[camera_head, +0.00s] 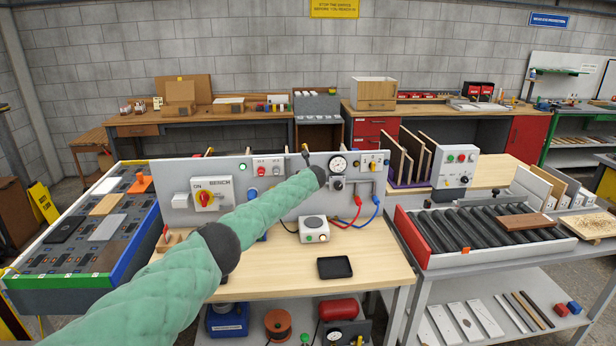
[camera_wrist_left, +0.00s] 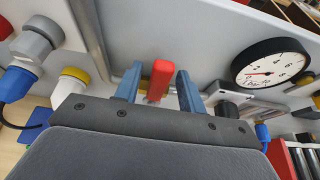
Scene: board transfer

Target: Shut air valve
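The air valve's red handle (camera_wrist_left: 159,78) shows in the left wrist view, with a bit of brass-coloured fitting beside it. My left gripper (camera_wrist_left: 158,88) has its two blue fingers apart, one on each side of the red handle, with narrow gaps visible. I cannot tell any contact. In the head view my green-sleeved left arm reaches to the bench panel (camera_head: 278,207), and its dark wrist end hides the valve and the fingers. A round pressure gauge (camera_head: 338,164) is just right of the wrist; it also shows in the wrist view (camera_wrist_left: 271,62). My right gripper is not in view.
The panel also carries a red-and-yellow rotary switch (camera_head: 205,199), hoses plugged in at the right, and buttons. A white box (camera_head: 313,229) and a black tray (camera_head: 334,267) lie on the wooden bench top. A roller conveyor (camera_head: 470,233) stands at right.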

